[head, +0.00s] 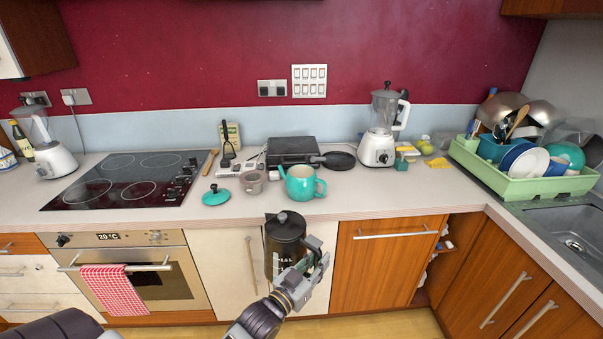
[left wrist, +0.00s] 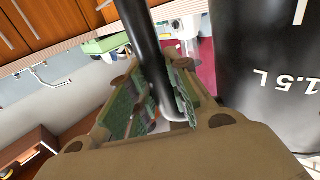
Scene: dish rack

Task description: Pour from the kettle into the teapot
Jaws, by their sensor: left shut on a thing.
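The kettle (head: 284,243) is black with "1.5 L" on its side. In the head view it is held in front of the counter's front edge and looks roughly upright. My left gripper (head: 306,277) is shut on the kettle's handle, at the kettle's lower right. In the left wrist view the black handle (left wrist: 146,55) runs between the finger pads, and the kettle's body (left wrist: 265,70) fills the right side. The teal teapot (head: 300,184) stands on the counter beyond the kettle, open on top. Its teal lid (head: 215,196) lies to its left. My right gripper is not in view.
A small grey cup (head: 252,182) stands left of the teapot. A dark pan (head: 338,161) and a black appliance (head: 292,150) lie behind it. A blender (head: 381,130) stands farther right, then a green dish rack (head: 520,180).

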